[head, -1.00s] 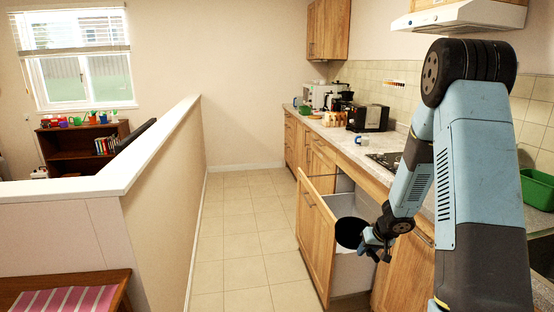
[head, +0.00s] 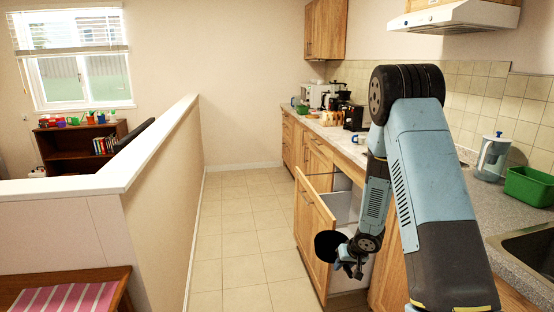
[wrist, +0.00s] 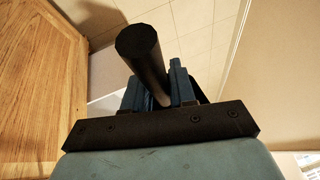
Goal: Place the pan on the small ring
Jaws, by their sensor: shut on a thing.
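In the wrist view, the pan's dark handle (wrist: 143,60) stands up between the two blue fingers of my gripper (wrist: 160,88). The rest of the pan is mostly hidden there. The hob with the small ring is hidden behind my arm in the head view.
The open drawer (head: 315,235) juts into the aisle below the counter. A clear jug (head: 491,158) and a green tub (head: 530,186) stand on the counter at right, near the sink (head: 530,250). The tiled floor (head: 238,240) at left is clear.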

